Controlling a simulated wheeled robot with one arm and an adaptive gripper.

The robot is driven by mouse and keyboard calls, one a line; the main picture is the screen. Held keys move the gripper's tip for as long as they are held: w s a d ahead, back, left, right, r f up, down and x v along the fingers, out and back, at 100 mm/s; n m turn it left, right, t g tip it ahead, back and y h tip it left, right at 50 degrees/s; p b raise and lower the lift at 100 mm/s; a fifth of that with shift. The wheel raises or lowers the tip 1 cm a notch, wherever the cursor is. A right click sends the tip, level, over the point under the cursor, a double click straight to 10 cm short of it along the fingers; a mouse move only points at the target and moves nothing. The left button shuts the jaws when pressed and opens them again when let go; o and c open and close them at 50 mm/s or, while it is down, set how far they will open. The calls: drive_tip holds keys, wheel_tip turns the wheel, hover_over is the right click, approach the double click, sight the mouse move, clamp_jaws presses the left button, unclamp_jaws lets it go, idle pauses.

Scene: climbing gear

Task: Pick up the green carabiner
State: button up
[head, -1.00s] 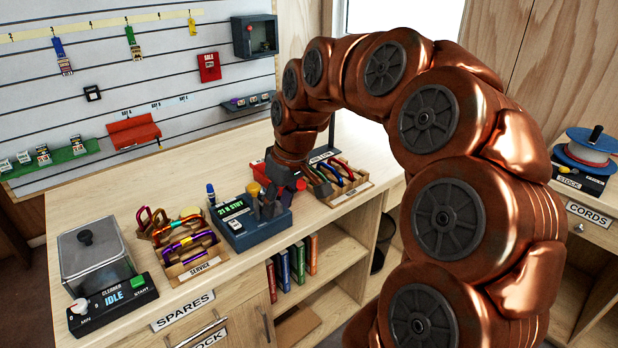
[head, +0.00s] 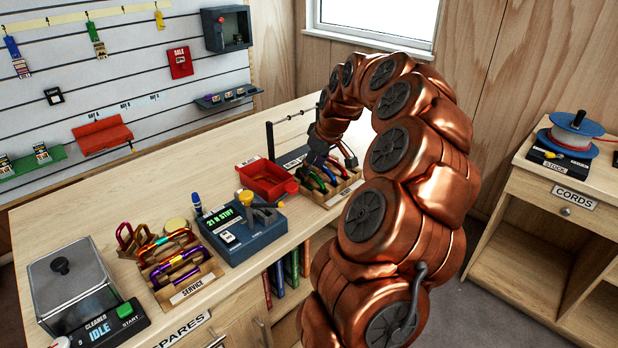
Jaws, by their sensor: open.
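A wooden tray (head: 345,193) on the bench holds several carabiners in a row. The green carabiner (head: 317,181) appears to be the one near the tray's left end, beside red and blue ones. It is small and partly covered from above. My gripper (head: 333,164) is over this tray with its fingers apart and pointing down, close to the carabiners. I cannot tell whether a finger touches one. I see nothing held between the fingers.
A red bin (head: 266,182) and a blue tester (head: 246,234) stand left of the tray. A SERVICE tray (head: 190,288) with more carabiners and a cleaner box (head: 72,283) are further left. A thin rail (head: 270,142) stands behind. The bench's back left is clear.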

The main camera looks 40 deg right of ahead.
drive_tip(key=shift+p+x, duration=0.85)
drive_tip(key=shift+x, duration=1.45)
clamp_jaws()
